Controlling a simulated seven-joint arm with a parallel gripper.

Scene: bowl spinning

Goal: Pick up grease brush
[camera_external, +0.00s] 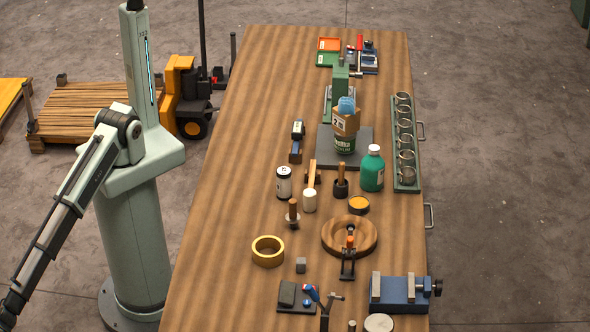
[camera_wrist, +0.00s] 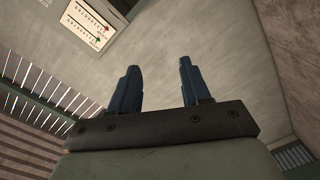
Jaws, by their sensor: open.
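My gripper (camera_wrist: 158,85) shows only in the wrist view, with its two dark blue fingers apart and nothing between them. It faces a grey wall or floor, away from the bench items. In the external view my arm reaches out past the lower left edge, so the gripper is out of frame there. Several wooden-handled tools stand on the workbench: one upright in a dark pot (camera_external: 341,187), one with a pale head (camera_external: 310,200), and one on a small round base (camera_external: 293,213). I cannot tell which is the grease brush.
The wooden workbench (camera_external: 225,200) is clear along its left side. A wooden bowl (camera_external: 367,222), yellow tape roll (camera_external: 267,251), can (camera_external: 284,182), orange-topped tin (camera_external: 359,204) and green bottle (camera_external: 372,170) crowd the middle. A blue vise (camera_external: 400,292) stands at the front right.

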